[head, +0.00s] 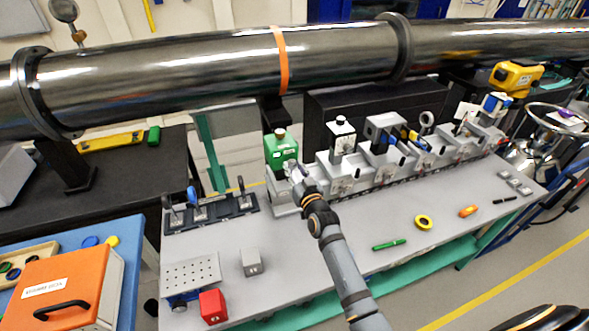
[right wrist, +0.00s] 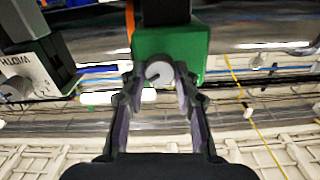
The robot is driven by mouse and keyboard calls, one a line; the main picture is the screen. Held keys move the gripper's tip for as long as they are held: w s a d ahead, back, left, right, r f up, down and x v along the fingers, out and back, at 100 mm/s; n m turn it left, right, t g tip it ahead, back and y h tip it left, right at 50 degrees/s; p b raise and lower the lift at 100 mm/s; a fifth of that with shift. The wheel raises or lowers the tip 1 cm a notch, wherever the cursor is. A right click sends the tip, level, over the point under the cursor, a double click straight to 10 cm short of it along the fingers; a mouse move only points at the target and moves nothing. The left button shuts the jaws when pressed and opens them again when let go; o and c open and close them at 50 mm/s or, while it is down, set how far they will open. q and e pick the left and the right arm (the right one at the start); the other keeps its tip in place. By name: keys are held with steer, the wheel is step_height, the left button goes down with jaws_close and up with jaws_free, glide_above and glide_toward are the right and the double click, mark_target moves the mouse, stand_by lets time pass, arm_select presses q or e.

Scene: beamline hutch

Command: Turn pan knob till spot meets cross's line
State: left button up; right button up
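A green box (head: 280,148) with a pale top knob stands at the left end of the row of grey devices on the bench. My right gripper (head: 294,170) is at its front, low. In the right wrist view, a round light-grey knob (right wrist: 159,73) on the green box (right wrist: 172,42) lies between the fingertips of my right gripper (right wrist: 160,78). The fingers are apart, with a small gap seeming to show beside the knob; contact is not clear. I cannot make out a spot or a cross. My left gripper is not in view.
A white box (head: 342,137) stands right of the green one; its "WIDTH" label shows in the wrist view (right wrist: 37,63). A long steel pipe (head: 180,75) crosses behind. A red cube (head: 213,307), grey block (head: 251,262), green pen (head: 389,245) and yellow ring (head: 423,222) lie in front.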

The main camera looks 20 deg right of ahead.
jaws_close()
steer(key=shift+r+m+p, duration=0.1)
steer(key=shift+m+p, duration=0.4)
steer(key=shift+m, duration=1.4)
steer(key=o, duration=0.6)
jaws_free()
steer(key=shift+o, duration=0.2)
steer(key=shift+s, duration=0.2)
steer(key=s, duration=1.1)
steer(key=shift+s+d, duration=0.25)
steer(key=shift+s, duration=0.05)
